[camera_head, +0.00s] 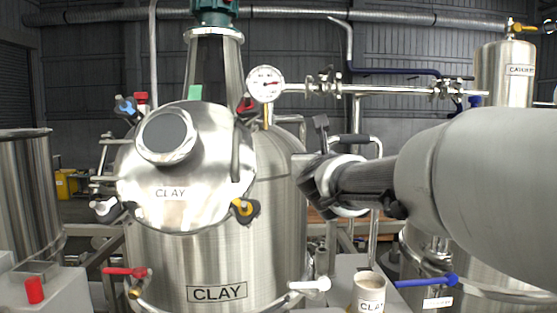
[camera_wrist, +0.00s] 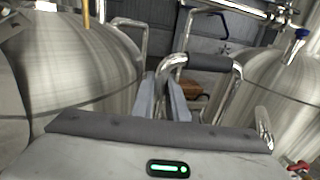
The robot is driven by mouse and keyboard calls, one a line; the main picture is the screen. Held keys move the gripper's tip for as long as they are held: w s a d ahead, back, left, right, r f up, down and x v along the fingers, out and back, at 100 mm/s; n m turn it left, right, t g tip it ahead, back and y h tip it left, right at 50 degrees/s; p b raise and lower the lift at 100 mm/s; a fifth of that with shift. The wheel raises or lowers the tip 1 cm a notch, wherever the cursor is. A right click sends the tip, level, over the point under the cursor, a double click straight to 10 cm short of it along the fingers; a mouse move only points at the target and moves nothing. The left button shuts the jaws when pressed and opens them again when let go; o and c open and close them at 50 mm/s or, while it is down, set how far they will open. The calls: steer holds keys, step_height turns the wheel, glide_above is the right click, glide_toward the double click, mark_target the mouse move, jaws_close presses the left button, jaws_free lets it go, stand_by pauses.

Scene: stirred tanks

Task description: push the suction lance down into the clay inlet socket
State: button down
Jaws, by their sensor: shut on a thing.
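My gripper (camera_head: 322,178) reaches in from the right in the head view, beside the clay tank (camera_head: 275,220). In the wrist view its two grey fingers (camera_wrist: 163,100) are closed around the near left leg of a bent chrome handle. This handle appears to be the suction lance (camera_wrist: 208,62); it has a dark grip along its top. The lance's lower end is hidden.
A cup marked CLAY (camera_head: 370,290) stands at the lower right of the tank. A blue-handled valve (camera_head: 440,281) is to its right. A gauge (camera_head: 265,84) and a horizontal pipe (camera_head: 400,89) run above. A red-handled valve (camera_head: 125,271) is at the lower left.

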step_height(320, 180, down, 14)
steer(key=b, duration=1.5)
steer(key=shift+r, duration=0.25)
stand_by(4.1)
steer(key=c, duration=1.7)
jaws_free()
steer(key=shift+c, duration=0.2)
steer(key=shift+o, duration=0.4)
steer(key=s+a+p, duration=0.2)
steer(key=s+a, duration=0.1)
steer(key=s, duration=1.4)
steer(key=shift+a, duration=0.2)
